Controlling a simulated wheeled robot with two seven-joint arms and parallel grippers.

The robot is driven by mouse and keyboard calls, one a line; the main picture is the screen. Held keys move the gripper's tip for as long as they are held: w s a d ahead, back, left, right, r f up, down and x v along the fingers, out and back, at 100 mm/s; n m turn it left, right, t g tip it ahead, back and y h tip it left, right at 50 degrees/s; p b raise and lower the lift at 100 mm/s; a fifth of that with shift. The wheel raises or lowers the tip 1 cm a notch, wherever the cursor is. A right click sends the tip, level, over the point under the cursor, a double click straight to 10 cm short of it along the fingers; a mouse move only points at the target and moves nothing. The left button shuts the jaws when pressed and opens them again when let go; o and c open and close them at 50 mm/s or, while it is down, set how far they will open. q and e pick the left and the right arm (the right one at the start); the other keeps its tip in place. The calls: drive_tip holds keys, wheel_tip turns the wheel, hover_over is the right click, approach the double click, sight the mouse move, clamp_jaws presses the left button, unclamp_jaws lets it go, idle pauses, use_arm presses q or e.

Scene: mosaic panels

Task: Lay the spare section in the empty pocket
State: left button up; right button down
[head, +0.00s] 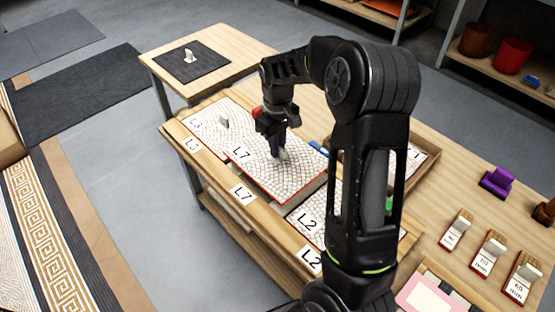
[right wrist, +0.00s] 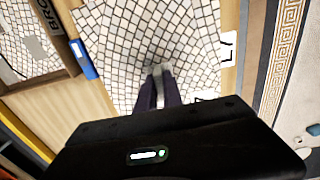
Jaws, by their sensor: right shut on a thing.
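A white mosaic section labelled L7 (head: 262,166) with a red edge lies at the bench's front rail, level with the rail's own L7 label (head: 243,194). My right gripper (head: 279,153) is shut on its upright grip, which also shows between the fingers in the right wrist view (right wrist: 158,88). The section covers the place under it, so no bare pocket floor shows; I cannot tell if it is fully seated. Section L3 (head: 208,122) with its own grip lies to its left. Section L2 (head: 303,226) lies to its right, partly behind my arm. My left gripper is out of view.
A tray (right wrist: 62,42) with a mosaic piece stands behind the sections, beside a blue object (right wrist: 83,60). Labelled blocks (head: 488,252) and a purple object (head: 497,182) stand at right. A side table with a dark mat (head: 172,62) is at back left.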

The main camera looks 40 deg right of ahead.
wheel_tip(320, 180, down, 5)
drive_tip(key=shift+r+b, duration=0.1)
drive_tip(key=shift+b, duration=0.45)
drive_tip(key=c, duration=1.5)
unclamp_jaws()
wheel_tip(320, 180, up, 12)
drive_tip(key=shift+f+p, duration=0.1)
drive_tip(key=shift+p, duration=1.1)
